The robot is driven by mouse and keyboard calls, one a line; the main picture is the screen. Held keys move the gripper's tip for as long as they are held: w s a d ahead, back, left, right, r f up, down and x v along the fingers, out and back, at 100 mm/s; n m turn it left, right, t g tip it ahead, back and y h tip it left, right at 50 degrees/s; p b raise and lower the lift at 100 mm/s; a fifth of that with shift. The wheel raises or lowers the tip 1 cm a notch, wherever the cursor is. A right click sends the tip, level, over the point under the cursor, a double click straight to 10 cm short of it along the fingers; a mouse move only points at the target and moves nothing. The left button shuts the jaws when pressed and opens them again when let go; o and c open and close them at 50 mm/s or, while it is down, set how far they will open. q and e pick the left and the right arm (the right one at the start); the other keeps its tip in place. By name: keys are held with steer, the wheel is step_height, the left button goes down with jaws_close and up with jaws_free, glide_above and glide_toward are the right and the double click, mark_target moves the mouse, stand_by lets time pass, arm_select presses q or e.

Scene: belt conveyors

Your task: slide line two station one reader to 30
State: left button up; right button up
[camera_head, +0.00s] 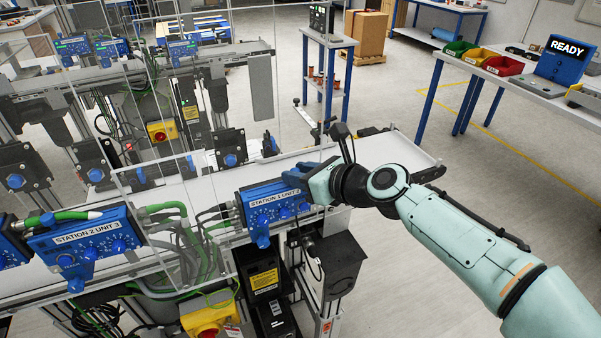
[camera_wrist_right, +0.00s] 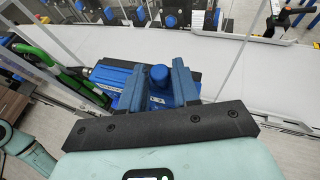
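The blue reader labelled "STATION 1 UNIT" (camera_head: 275,204), its last digit too small to read surely, is mounted at the near edge of the white belt in the head view. My right gripper (camera_head: 299,176) reaches in from the right at the reader's right end. In the right wrist view, the two blue fingers of the right gripper (camera_wrist_right: 159,84) stand apart on either side of a round blue knob (camera_wrist_right: 160,76). Whether they touch the knob is not clear. The blue reader body (camera_wrist_right: 125,80) lies behind the left finger. No scale can be read. My left gripper is not in view.
Another blue reader, "STATION 2 UNIT 3" (camera_head: 85,243), sits left with green cables. A clear guard panel (camera_head: 170,215) stands between the readers. A yellow switch box (camera_head: 208,316) hangs below. The white belt (camera_head: 335,151) is empty near my gripper. A side table carries a "READY" display (camera_head: 566,58).

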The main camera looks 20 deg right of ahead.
jaws_close()
steer(key=shift+f, duration=0.4)
steer(key=shift+o, duration=2.1)
jaws_free()
steer(key=shift+s+r, duration=0.1)
steer(key=v, duration=1.3)
